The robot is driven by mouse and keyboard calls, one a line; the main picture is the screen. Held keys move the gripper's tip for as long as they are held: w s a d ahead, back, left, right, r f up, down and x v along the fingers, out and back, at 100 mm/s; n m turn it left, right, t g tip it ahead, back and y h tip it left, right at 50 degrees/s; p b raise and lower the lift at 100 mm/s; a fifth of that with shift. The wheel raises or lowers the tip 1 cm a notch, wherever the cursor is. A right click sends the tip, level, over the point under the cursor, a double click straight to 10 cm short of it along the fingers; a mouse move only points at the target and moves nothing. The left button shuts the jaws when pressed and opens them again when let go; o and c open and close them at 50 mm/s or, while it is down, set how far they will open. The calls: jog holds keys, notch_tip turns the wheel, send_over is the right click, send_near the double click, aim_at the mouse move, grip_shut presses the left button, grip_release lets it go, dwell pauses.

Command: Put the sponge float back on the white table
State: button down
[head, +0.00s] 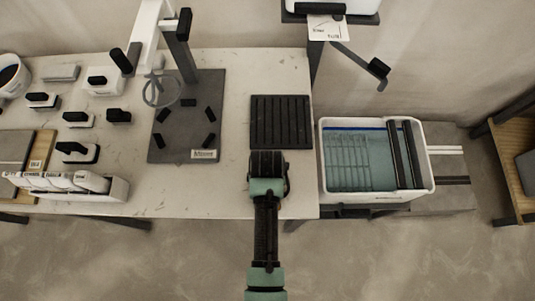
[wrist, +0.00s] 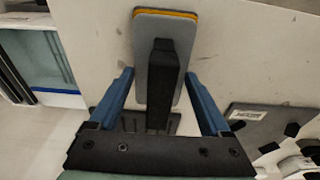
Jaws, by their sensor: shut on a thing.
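The sponge float shows in the wrist view as a grey plate (wrist: 146,75) with an orange layer at its far edge and a black handle (wrist: 162,85). My gripper (wrist: 160,74) has its blue fingers on both sides of the float and is shut on it. In the head view my gripper (head: 268,163) is over the front right part of the white table (head: 220,190); the float is hidden there by my arm. The wrist view shows the pale tabletop (wrist: 240,55) beyond the float. Whether the float touches the table I cannot tell.
A black ribbed tray (head: 280,121) lies just beyond my gripper. A white tub of water (head: 350,165) stands to the right of the table. A grey stand base (head: 185,130) and several black-handled tools (head: 76,151) are to the left. Bare tabletop lies between.

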jog(key=shift+f, duration=0.1)
grip_release()
